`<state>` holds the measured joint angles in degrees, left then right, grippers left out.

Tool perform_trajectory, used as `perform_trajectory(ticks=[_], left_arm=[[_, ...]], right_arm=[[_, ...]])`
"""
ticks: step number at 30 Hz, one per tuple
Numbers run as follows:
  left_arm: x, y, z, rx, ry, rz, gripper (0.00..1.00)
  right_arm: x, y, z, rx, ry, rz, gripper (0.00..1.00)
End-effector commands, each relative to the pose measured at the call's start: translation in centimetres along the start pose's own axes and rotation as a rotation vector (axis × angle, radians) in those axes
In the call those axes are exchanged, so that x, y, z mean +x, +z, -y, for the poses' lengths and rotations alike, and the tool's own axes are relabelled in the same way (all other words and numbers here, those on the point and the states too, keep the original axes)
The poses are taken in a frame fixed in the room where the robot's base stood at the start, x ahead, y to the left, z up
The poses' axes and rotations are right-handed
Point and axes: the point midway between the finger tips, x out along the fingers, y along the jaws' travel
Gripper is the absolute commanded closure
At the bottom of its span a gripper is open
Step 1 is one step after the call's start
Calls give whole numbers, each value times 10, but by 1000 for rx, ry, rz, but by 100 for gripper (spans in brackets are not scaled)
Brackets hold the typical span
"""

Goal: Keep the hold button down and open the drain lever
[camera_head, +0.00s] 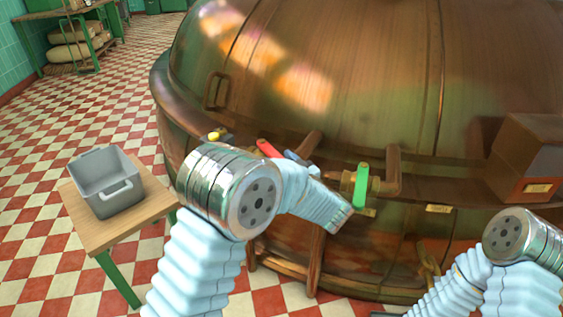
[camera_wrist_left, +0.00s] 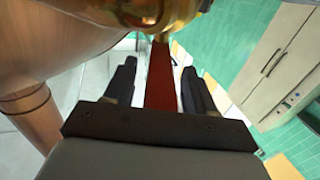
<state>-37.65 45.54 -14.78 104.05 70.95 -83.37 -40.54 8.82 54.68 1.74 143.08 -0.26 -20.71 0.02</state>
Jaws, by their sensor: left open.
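I cannot tell from labels which is the drain lever. In the left wrist view my left gripper (camera_wrist_left: 158,68) is open, with a red lever (camera_wrist_left: 161,80) running between its dark fingers below a brass fitting (camera_wrist_left: 165,12). In the head view my left arm hides much of this area. My right arm shows at lower right; its gripper is out of view. I cannot pick out the hold button.
A grey bin (camera_head: 105,182) stands on a small wooden table (camera_head: 125,227) at left. Copper pipes (camera_head: 312,145) stick out near the levers. The checkered floor at left is mostly clear.

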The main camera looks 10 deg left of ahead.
Motion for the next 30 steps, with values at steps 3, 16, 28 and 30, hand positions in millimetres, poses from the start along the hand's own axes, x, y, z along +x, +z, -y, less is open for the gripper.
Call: perform_trajectory(ticks=[3,16,28,30], left_arm=[[-9,1,-1,0,3,1,45],[-72,0,-1,-1,1,-1,45],[-69,8,0,7,15,10,63],[-57,26,-1,20,57,30,74]], right_arm=[[2,0,-1,0,0,0,36],[9,0,-4,1,1,-1,36],[9,0,-4,1,1,-1,36],[9,0,-4,1,1,-1,36]])
